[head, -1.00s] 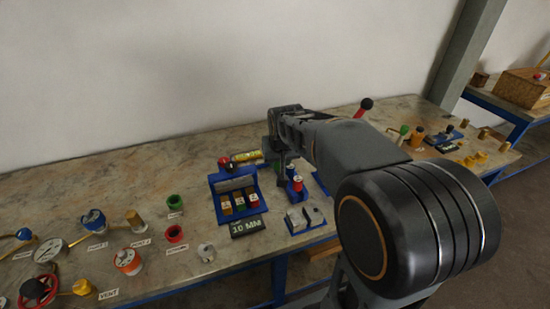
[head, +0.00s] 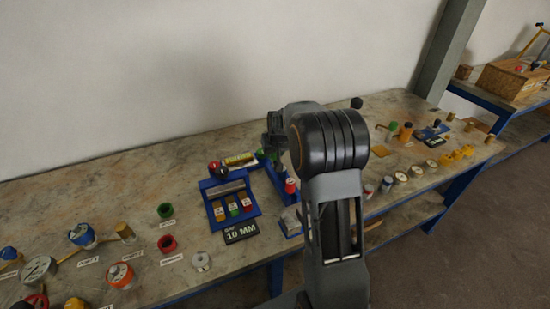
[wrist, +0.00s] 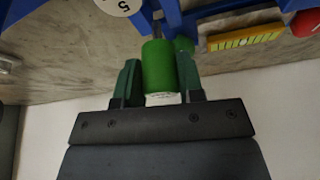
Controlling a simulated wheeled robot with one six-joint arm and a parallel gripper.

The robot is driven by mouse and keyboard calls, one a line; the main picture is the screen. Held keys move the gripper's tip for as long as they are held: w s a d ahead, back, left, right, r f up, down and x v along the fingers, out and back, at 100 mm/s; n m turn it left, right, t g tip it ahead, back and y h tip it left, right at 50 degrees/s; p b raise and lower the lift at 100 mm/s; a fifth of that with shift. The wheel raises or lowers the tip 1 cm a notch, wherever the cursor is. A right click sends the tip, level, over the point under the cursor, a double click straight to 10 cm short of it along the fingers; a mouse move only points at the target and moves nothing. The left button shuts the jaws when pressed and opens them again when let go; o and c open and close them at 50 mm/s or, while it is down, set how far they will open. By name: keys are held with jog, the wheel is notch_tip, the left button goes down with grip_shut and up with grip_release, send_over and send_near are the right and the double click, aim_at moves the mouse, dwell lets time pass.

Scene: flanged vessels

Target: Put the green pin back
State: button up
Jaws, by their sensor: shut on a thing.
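In the wrist view the green pin (wrist: 158,66) is a green cylinder with a pale end towards my gripper and a thin grey shaft beyond it. My gripper (wrist: 159,76) has its dark green fingers on both sides of the pin, shut on it. The pin's shaft points at a blue fixture (wrist: 175,18); I cannot tell whether it is in a hole there. A red-topped pin (head: 290,186) stands at this fixture.
A blue rack (head: 213,189) with coloured blocks and a 10 MM sign (head: 240,232) are left of the fixture. A yellow level-like bar (head: 240,159) and a red knob lie behind. Valves and gauges fill the bench's left; more parts stand right.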

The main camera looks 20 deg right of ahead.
aim_at(275, 160)
jog(key=shift+w+d+f, duration=0.2)
jog(key=shift+w+f, duration=0.05)
jog(key=shift+f, duration=0.25)
jog(key=shift+w+f, duration=0.1)
jog(key=shift+f, duration=1.45)
jog(key=shift+f, duration=0.1)
jog(key=shift+f+b, duration=0.4)
jog(key=shift+b, duration=0.05)
jog(key=o, duration=1)
jog(key=shift+c, duration=0.2)
jog(key=shift+r, duration=0.1)
